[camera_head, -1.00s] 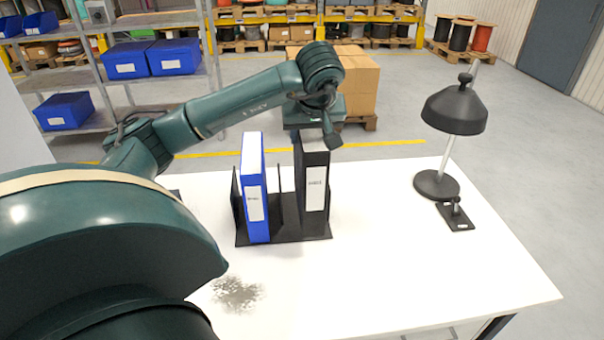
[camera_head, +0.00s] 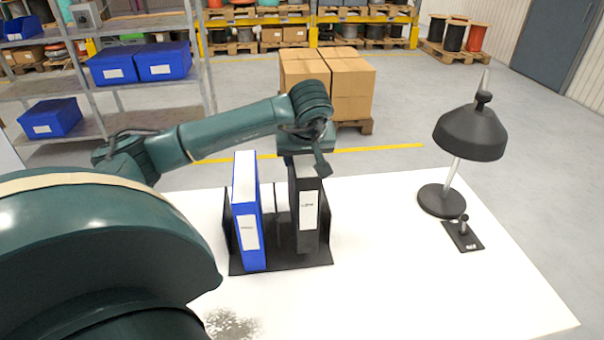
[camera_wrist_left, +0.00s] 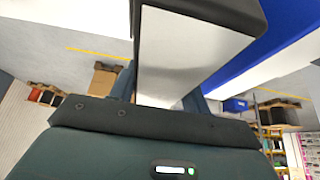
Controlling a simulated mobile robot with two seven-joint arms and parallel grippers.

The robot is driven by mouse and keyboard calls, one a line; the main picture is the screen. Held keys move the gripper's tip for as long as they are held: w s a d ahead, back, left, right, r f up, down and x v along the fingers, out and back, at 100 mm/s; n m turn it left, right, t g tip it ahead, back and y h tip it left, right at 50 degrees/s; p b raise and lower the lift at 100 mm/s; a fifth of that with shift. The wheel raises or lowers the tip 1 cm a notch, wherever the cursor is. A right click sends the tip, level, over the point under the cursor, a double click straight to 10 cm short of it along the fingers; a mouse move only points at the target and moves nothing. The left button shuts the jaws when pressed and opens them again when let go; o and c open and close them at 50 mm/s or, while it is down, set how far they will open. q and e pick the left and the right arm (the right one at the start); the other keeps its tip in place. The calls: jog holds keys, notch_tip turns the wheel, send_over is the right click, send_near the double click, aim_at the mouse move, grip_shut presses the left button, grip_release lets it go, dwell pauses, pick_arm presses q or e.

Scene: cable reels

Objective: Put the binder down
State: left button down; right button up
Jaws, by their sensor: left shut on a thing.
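The black binder (camera_head: 307,221) with a white spine label stands upright in the right-hand slot of the black binder rack (camera_head: 290,262) on the white table. Its lower edge appears at or very near the rack base; I cannot tell if it touches. My left gripper (camera_head: 307,163) is above it, shut on its top edge. In the left wrist view the gripper (camera_wrist_left: 160,95) has its fingers on both sides of the binder (camera_wrist_left: 185,50). A blue binder (camera_head: 246,215) stands in the rack's left part and shows in the wrist view (camera_wrist_left: 262,50). My right gripper is out of view.
A black lamp (camera_head: 470,135) and a small black plate with a knob (camera_head: 463,236) stand on the right of the table (camera_head: 400,290). The table front is clear apart from a dark smudge.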

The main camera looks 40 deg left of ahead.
pick_arm(q)
jog(key=shift+w+f, duration=0.1)
jog(key=shift+f, duration=2.25)
jog(key=c, duration=0.7)
grip_release()
notch_tip(320, 180, up, 11)
send_over(305, 186)
jog(key=w+a, duration=0.2)
jog(key=w, duration=0.1)
jog(key=shift+s+a+f+b, duration=0.1)
jog(key=shift+s+f+b, duration=0.1)
jog(key=shift+b, duration=0.15)
